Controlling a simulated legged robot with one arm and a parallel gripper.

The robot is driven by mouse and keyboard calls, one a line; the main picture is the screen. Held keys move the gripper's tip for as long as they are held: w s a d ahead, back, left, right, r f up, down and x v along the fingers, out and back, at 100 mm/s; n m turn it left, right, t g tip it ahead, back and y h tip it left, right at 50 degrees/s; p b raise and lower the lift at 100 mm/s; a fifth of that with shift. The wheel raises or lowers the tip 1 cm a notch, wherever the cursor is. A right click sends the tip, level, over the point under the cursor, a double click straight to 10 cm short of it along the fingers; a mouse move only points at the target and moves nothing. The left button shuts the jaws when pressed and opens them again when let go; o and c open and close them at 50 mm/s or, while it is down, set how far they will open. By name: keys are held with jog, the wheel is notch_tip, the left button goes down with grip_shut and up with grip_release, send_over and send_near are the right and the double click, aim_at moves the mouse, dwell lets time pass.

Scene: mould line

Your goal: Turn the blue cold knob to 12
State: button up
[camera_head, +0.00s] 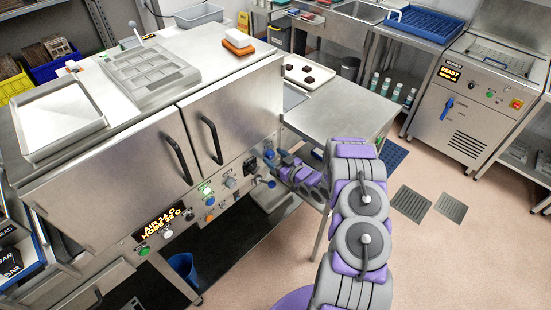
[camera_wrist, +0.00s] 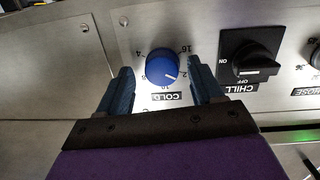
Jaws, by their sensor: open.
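The blue cold knob (camera_wrist: 162,66) is on the steel panel in the wrist view, above an upside-down COLD label (camera_wrist: 167,97). A white mark on its face points to the right and slightly down, toward a number ending in 2 beside the right finger. Figures 4, 16 and 10 also show around it. My gripper (camera_wrist: 165,78) is open, with one dark blue finger on each side of the knob and a gap to each. In the head view my gripper (camera_head: 279,165) is at the panel's right end, by the blue knob (camera_head: 269,153).
A black CHILL switch (camera_wrist: 251,58) sits close to the right finger in the wrist view. A steel side table (camera_head: 345,115) stands beside the arm.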

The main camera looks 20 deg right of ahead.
jog(key=v, duration=1.7)
jog(key=shift+s+p, duration=0.2)
jog(key=shift+p, duration=0.15)
jog(key=shift+s+f, duration=0.1)
